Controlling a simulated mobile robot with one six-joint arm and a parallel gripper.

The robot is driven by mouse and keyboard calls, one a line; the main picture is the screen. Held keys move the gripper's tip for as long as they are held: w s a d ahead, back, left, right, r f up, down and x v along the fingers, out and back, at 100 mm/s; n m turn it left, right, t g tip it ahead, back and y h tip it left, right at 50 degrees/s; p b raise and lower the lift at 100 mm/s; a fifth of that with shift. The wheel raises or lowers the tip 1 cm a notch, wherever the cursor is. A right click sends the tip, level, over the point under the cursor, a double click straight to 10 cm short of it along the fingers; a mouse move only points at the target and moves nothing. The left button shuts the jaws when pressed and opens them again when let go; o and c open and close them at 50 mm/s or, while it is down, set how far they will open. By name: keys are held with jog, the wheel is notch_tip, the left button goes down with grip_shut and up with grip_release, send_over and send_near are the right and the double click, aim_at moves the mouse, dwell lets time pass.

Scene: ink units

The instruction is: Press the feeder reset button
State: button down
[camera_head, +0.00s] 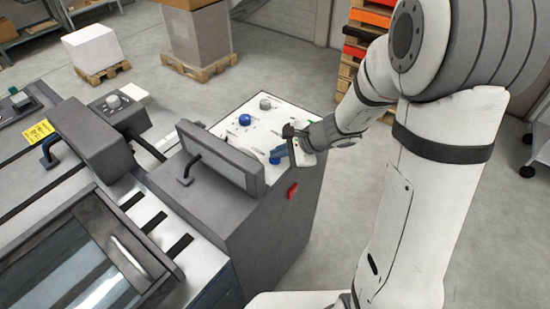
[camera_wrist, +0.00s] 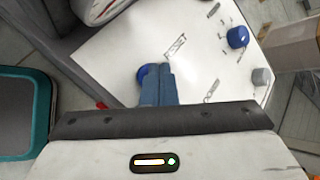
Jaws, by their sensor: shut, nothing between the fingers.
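A white control panel (camera_head: 225,130) tops the grey machine unit. In the wrist view, a round blue button (camera_wrist: 146,79) sits on the white panel (camera_wrist: 120,55), beside a label that seems to read RESET. My gripper (camera_wrist: 161,70) has its blue fingers together with nothing between them. The fingers overlap this button and hide its right part; I cannot tell whether they touch it. In the head view my gripper (camera_head: 279,152) is low over the panel's near right edge, and the button is mostly hidden there.
A second blue knob (camera_wrist: 237,37) and a grey knob (camera_wrist: 262,76) stand farther right on the panel. A raised grey screen housing (camera_head: 222,157) stands left of my gripper. A red part (camera_head: 293,191) sits on the unit's side. Open floor lies right of the unit.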

aim_at(279, 160)
dwell(0.4)
jog(key=shift+r+p, duration=0.5)
jog(key=shift+r, duration=0.25)
jog(key=shift+r+p, duration=1.85)
jog(key=shift+r, duration=0.7)
jog(key=s+d+r+n+h, duration=0.4)
jog(key=s+d+r+n, duration=0.1)
jog(key=s, duration=0.4)
jog(key=s+d+r+n+g+h, duration=0.1)
jog(key=s+d+r+n+h, duration=0.3)
jog(key=s+d+n, duration=0.4)
jog(key=shift+s+d+r+n, duration=0.15)
jog(key=shift+s+r+n, duration=0.4)
jog(key=shift+s, duration=0.4)
